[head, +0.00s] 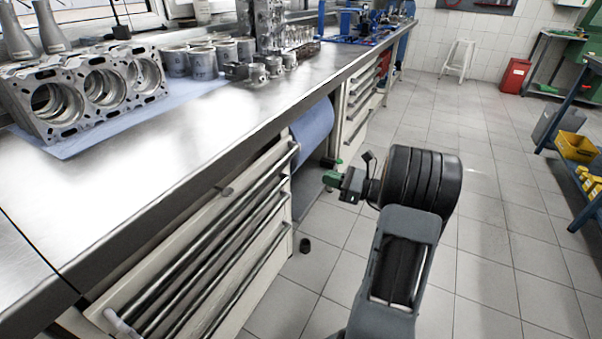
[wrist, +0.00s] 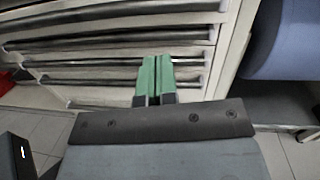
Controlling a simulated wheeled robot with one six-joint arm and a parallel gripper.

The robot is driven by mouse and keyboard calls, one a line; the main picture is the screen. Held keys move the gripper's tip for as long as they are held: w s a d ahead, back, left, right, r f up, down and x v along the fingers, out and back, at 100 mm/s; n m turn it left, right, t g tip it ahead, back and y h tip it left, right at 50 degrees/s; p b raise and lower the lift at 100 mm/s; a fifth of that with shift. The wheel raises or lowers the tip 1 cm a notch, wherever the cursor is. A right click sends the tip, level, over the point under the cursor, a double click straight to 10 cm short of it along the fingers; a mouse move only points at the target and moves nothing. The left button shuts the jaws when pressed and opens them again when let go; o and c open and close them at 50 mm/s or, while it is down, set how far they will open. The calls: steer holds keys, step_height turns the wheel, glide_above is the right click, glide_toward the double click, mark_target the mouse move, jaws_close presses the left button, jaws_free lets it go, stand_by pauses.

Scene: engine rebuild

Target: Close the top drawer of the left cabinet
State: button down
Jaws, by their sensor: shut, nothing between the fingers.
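The left cabinet (head: 284,247) is cream-white with several drawers and long metal bar handles, under the steel workbench at the left of the head view. Its top drawer handle (head: 215,228) runs just below the bench edge. I cannot tell how far the top drawer stands out. My gripper (head: 331,179) has green fingers, shut and empty, to the right of the cabinet in the head view. The fingers (wrist: 157,62) overlap the lower handles in the wrist view; contact is not clear.
The steel workbench (head: 190,135) carries engine blocks (head: 95,92) and cylinder parts. A blue roll (head: 313,128) hangs right of the cabinet; a second drawer cabinet (head: 352,125) stands beyond. The tiled aisle to the right is mostly clear.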

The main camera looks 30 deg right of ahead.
steer(key=d+f+m+t, duration=0.1)
steer(key=d+m+t, duration=0.1)
steer(key=d, duration=0.1)
steer(key=h+b, duration=0.1)
steer(key=b, duration=0.3)
glide_toward(294, 154)
steer(key=f+x, duration=0.1)
steer(key=x, duration=0.6)
steer(key=shift+w+a+r+t, duration=0.2)
steer(key=shift+a+r+t, duration=0.1)
steer(key=shift+r, duration=0.15)
steer(key=shift+d, duration=0.1)
